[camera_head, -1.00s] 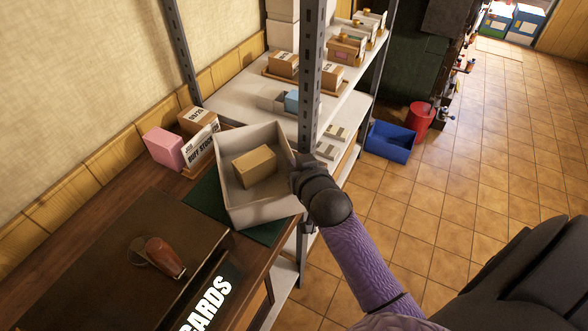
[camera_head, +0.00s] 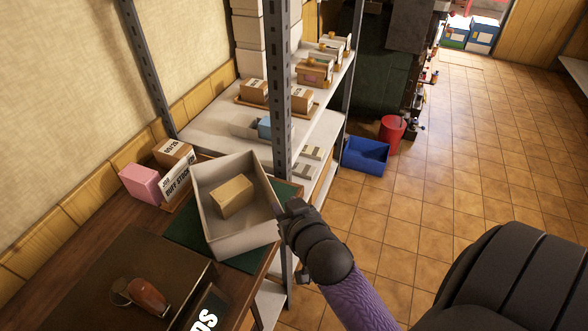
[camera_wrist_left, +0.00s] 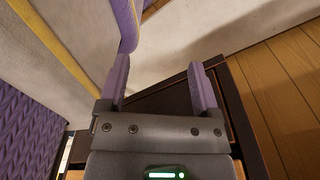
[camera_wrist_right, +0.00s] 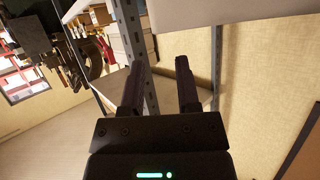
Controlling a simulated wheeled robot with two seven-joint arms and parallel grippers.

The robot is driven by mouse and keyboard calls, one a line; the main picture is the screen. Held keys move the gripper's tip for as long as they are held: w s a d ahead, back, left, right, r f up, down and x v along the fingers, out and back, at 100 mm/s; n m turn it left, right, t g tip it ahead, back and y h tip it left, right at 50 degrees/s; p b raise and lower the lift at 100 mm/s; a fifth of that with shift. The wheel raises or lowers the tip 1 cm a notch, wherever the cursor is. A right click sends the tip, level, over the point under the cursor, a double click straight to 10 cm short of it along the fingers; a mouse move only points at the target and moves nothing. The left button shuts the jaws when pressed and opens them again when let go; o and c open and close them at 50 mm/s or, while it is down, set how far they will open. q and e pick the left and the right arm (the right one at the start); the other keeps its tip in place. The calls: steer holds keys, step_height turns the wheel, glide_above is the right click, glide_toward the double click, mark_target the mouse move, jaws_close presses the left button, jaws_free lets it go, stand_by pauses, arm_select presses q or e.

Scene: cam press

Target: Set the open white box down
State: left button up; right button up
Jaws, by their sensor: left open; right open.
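The open white box (camera_head: 205,212) is on the green mat (camera_head: 183,232) at the right end of the wooden desk, slightly turned. A small brown carton (camera_head: 232,197) lies inside it. My right gripper (camera_head: 287,212) is beside the box's right wall near its front corner; I cannot tell if it touches. It is open and empty in the right wrist view (camera_wrist_right: 157,72). My left gripper (camera_wrist_left: 162,78) is open and empty in the left wrist view, and out of the head view.
A pink box (camera_head: 139,185) and a labelled carton (camera_head: 176,183) stand left of the white box. A grey rack post (camera_head: 277,110) rises close behind it. A brown-handled tool (camera_head: 145,297) lies on the dark front surface. A blue bin (camera_head: 365,157) stands on the floor.

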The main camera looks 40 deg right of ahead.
steer(key=v, duration=0.5)
steer(key=s+a+f+n+g+y, duration=0.2)
steer(key=s+a+f+g, duration=0.1)
steer(key=f, duration=0.8)
steer(key=s+a+f+n+g+y, duration=0.1)
steer(key=s+a+f+g, duration=0.2)
steer(key=f, duration=0.8)
steer(key=s+f+n+g, duration=0.1)
steer(key=s+f+g, duration=0.1)
steer(key=s+f, duration=0.2)
steer(key=s+d+f+n+g, duration=0.1)
steer(key=s+f, duration=0.3)
steer(key=s, duration=0.6)
steer(key=s+d+f+n+g, duration=0.1)
steer(key=s+f+g, duration=0.2)
steer(key=s, duration=0.4)
steer(key=shift+f+p, duration=0.3)
steer(key=shift+f, duration=0.35)
steer(key=shift+s, duration=0.15)
